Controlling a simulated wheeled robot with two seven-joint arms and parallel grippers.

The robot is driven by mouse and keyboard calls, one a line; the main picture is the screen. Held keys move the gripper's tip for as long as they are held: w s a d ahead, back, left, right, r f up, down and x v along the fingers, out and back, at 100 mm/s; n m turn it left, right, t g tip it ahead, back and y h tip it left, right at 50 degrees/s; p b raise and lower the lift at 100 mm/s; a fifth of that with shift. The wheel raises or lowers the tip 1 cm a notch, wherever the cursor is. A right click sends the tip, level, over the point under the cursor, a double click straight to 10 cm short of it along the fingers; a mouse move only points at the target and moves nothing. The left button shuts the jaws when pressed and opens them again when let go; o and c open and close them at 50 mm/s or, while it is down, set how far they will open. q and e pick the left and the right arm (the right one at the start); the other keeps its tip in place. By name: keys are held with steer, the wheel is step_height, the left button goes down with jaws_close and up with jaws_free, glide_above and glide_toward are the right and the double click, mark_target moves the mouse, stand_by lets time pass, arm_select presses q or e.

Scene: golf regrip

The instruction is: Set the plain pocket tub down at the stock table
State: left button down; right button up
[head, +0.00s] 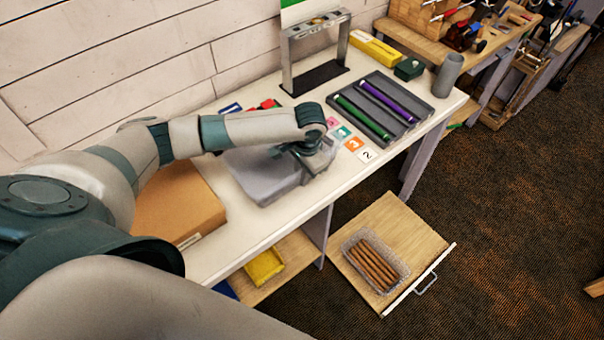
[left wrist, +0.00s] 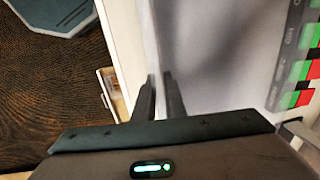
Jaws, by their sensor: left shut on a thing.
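A plain grey tub (head: 258,178) is at the near middle of the white-topped table (head: 236,232). It also shows, blurred, in the left wrist view (left wrist: 215,50). My left gripper (head: 312,168) is shut on the tub's right-hand rim in the head view. Its two fingers (left wrist: 158,98) close together over the tub's edge in the left wrist view. I cannot tell whether the tub's base touches the tabletop. The tub's inside is partly hidden by my left arm. My right gripper is not in view.
A brown cardboard box (head: 172,208) lies left of the tub. A dark tray (head: 408,120) holds a green and a purple grip. Number cards (head: 353,144) lie between tub and tray.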

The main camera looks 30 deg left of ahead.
arm_select(q)
steer(key=shift+f, duration=0.25)
steer(key=c, duration=1.7)
jaws_free()
steer(key=r+b, duration=0.1)
steer(key=r, duration=0.4)
steer(key=d+r+b, duration=0.1)
steer(key=r+b, duration=0.1)
steer(key=r, duration=0.4)
steer(key=r+b, duration=0.1)
steer(key=r, duration=0.5)
steer(key=shift+s+d+r+b, duration=0.15)
steer(key=shift+s+d+b, duration=0.15)
steer(key=shift+s+d, duration=0.1)
